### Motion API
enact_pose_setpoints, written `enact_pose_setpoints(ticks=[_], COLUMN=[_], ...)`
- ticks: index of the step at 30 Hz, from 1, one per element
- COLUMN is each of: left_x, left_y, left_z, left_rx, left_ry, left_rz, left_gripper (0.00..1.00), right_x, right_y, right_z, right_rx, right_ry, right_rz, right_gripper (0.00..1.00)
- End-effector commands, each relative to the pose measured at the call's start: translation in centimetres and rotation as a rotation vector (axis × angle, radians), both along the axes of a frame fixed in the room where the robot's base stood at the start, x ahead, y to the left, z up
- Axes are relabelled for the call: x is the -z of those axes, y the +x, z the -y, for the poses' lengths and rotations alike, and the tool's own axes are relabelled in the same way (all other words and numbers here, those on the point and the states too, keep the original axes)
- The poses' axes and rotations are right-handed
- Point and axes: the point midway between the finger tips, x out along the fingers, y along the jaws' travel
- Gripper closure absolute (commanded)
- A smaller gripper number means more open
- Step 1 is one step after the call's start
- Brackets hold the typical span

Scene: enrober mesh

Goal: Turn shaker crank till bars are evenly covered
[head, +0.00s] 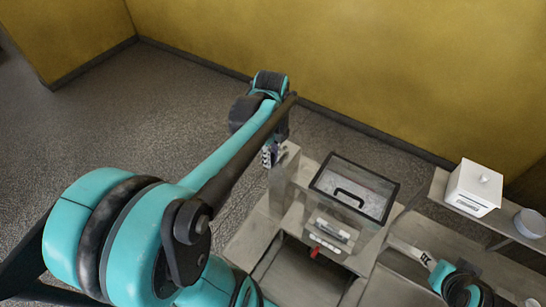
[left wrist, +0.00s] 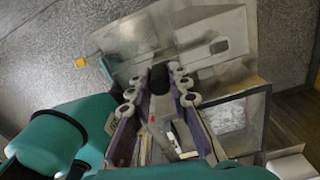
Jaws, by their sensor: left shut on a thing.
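My left gripper (head: 269,155) is at the left side of the shaker machine, seen small and partly hidden behind my arm in the head view. In the left wrist view, the gripper (left wrist: 158,84) has its two roller-lined purple fingers on either side of a black knob (left wrist: 159,77), likely the crank's grip, and is shut on it. The shaker box (head: 352,188) has a dark-framed top with a black handle and pale, grainy contents. Pale bar-like strips (head: 332,228) show at its front; how evenly anything is covered cannot be told. My right gripper (head: 410,251) is low at the right.
A small red part (head: 314,253) is at the machine's front. A white lidded box (head: 473,188) and a pale bowl (head: 529,222) stand on the shelf at the right. The yellow wall is behind; open floor lies to the left.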

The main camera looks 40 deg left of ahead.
Motion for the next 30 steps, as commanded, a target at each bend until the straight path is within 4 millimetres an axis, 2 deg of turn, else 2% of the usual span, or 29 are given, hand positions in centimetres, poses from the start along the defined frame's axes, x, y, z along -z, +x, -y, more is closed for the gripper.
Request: enact_pose_setpoints(ticks=[11, 12, 14, 24, 26, 30], left_x=[-0.1, -0.1, -0.1, -0.3, -0.7, -3.0], left_y=[0.1, 0.1, 0.1, 0.0, 0.0, 0.0], left_z=[-0.1, -0.1, -0.1, 0.0, 0.0, 0.0], left_rx=[0.002, 0.002, 0.002, 0.002, 0.002, 0.002], left_ry=[0.001, 0.001, 0.001, 0.0, 0.0, 0.0], left_rz=[0.002, 0.002, 0.002, 0.001, 0.001, 0.001], left_gripper=[1.0, 0.74, 0.61, 0.61, 0.61, 0.61], right_x=[0.0, 0.0, 0.0, 0.0, 0.0, 0.0], right_y=[0.0, 0.0, 0.0, 0.0, 0.0, 0.0], right_z=[0.0, 0.0, 0.0, 0.0, 0.0, 0.0], right_rx=[0.0, 0.0, 0.0, 0.0, 0.0, 0.0], right_ry=[0.0, 0.0, 0.0, 0.0, 0.0, 0.0], right_rz=[0.0, 0.0, 0.0, 0.0, 0.0, 0.0], right_gripper=[0.61, 0.61, 0.61, 0.61, 0.61, 0.61])
